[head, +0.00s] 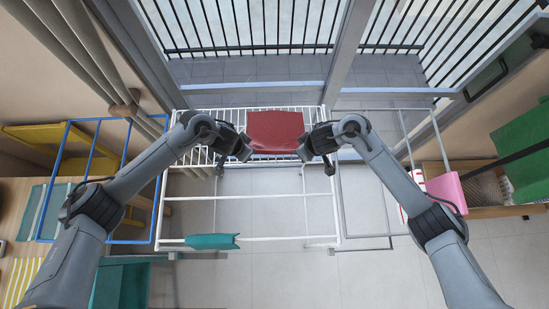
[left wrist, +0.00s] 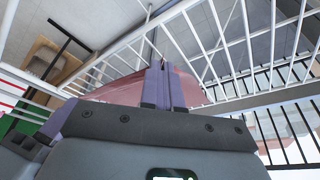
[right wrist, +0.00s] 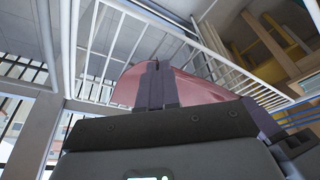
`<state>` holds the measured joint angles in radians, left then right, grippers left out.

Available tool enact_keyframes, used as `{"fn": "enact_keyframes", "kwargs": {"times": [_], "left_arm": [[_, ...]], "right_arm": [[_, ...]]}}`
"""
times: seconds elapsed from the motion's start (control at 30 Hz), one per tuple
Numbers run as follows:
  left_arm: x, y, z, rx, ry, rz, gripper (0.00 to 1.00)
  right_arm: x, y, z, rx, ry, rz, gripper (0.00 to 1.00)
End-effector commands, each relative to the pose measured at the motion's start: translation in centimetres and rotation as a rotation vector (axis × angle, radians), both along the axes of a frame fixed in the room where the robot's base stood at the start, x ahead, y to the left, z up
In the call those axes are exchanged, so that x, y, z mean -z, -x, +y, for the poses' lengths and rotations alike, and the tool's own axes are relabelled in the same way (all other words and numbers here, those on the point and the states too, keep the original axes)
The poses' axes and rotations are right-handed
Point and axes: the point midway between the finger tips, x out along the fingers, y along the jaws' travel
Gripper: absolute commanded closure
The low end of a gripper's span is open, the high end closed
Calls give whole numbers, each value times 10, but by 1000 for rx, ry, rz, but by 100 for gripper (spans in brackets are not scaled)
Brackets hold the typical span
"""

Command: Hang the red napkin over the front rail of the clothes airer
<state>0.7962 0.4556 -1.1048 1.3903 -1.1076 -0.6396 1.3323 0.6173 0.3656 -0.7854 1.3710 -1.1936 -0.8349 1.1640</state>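The red napkin (head: 275,131) is spread between my two grippers over the back part of the white clothes airer (head: 265,198). My left gripper (head: 246,152) is shut on its left side, and my right gripper (head: 304,152) is shut on its right side. The left wrist view shows the napkin (left wrist: 122,90) behind the closed fingers (left wrist: 160,88). The right wrist view shows it (right wrist: 190,88) around the closed fingers (right wrist: 156,86). The airer's front rail (head: 275,239) lies nearer the bottom of the head view. Whether the napkin touches the bars beneath cannot be told.
A teal cloth (head: 212,241) hangs over the left part of the front rail. The rail's right part is bare. A blue frame (head: 157,190) stands left. A pink cloth (head: 447,190) hangs at right. A barred railing (head: 250,50) is at the back.

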Motion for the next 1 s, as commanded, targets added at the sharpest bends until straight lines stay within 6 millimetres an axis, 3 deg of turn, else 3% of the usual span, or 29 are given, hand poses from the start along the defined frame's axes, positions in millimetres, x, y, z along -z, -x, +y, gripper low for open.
{"fn": "enact_keyframes", "kwargs": {"times": [0.1, 0.67, 1.0], "left_arm": [[-9, 0, 0, 0, 0, 0, 100], [-14, 0, 0, 3, -3, -1, 100], [-55, 2, -2, 46, -47, -19, 100]], "right_arm": [[-8, 0, 0, 0, 1, 1, 100], [-14, 0, 0, -4, 4, -2, 100], [-55, 2, 2, -48, 48, -19, 100]]}}
